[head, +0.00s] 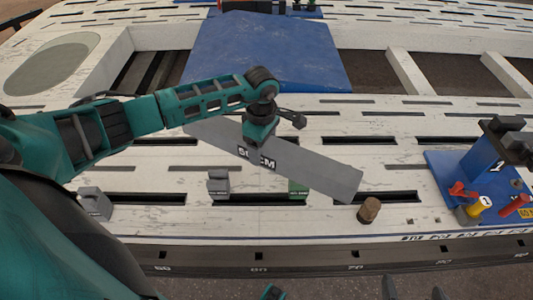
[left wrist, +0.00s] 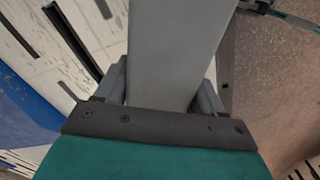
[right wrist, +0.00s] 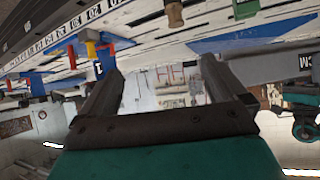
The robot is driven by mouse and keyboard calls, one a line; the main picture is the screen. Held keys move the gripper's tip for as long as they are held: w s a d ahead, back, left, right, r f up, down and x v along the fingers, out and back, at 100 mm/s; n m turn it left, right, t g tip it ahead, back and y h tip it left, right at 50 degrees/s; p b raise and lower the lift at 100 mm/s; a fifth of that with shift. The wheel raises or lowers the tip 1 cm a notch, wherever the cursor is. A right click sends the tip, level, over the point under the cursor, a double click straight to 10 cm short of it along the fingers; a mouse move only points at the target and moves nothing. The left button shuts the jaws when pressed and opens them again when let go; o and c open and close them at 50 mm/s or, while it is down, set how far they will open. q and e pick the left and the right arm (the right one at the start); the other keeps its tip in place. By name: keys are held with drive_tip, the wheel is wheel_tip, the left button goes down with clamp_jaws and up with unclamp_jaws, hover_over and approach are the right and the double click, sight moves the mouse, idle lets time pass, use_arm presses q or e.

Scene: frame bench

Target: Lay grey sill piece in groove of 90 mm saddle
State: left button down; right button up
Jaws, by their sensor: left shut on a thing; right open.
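The grey sill piece (head: 315,172) is a long flat bar with a "CM" label, held slantwise above the bench, its right end nearest the front. My left gripper (head: 261,140) is shut on it near the middle; the left wrist view shows the bar (left wrist: 175,50) between the fingers (left wrist: 163,88). My right gripper (right wrist: 162,75) is open and empty.
A brown wooden plug (head: 369,209) stands near the bar's right end. A blue fixture (head: 460,170) with red and yellow parts stands at right. A blue mat (head: 265,55) lies behind. The slotted white bench (head: 400,170) has a ruler along its front edge.

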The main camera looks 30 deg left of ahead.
use_arm(q)
drive_tip(key=f+n, duration=0.1)
drive_tip(key=w+a+f+n+b, duration=0.1)
drive_tip(key=a+f+n+b, duration=0.1)
drive_tip(key=n, duration=0.1)
drive_tip(key=shift+w, duration=0.35)
drive_tip(key=shift+w+a+f+n+b, duration=0.2)
drive_tip(key=shift+a+f+n+b, duration=0.2)
drive_tip(key=shift+n, duration=0.5)
use_arm(e)
drive_tip(key=shift+w+a+f, duration=0.1)
drive_tip(key=shift+a+f, duration=0.1)
drive_tip(key=shift+f, duration=0.45)
drive_tip(key=shift+w+a+f, duration=0.1)
drive_tip(key=shift+a+f, duration=0.1)
drive_tip(key=shift+f, duration=0.4)
use_arm(q)
drive_tip(key=shift+f+b, duration=0.7)
drive_tip(key=shift+f, duration=0.1)
wheel_tip(320, 180, down, 7)
drive_tip(key=b, duration=0.4)
drive_tip(key=shift+b, duration=0.35)
use_arm(e)
drive_tip(key=shift+w+a+f+y, duration=0.25)
drive_tip(key=shift+a+f, duration=0.2)
drive_tip(key=shift+f, duration=0.25)
drive_tip(key=shift+w+a+f+y, duration=0.15)
drive_tip(key=shift+a+f+y, duration=0.1)
drive_tip(key=shift+a+f, duration=0.3)
drive_tip(key=shift+d+f, duration=0.1)
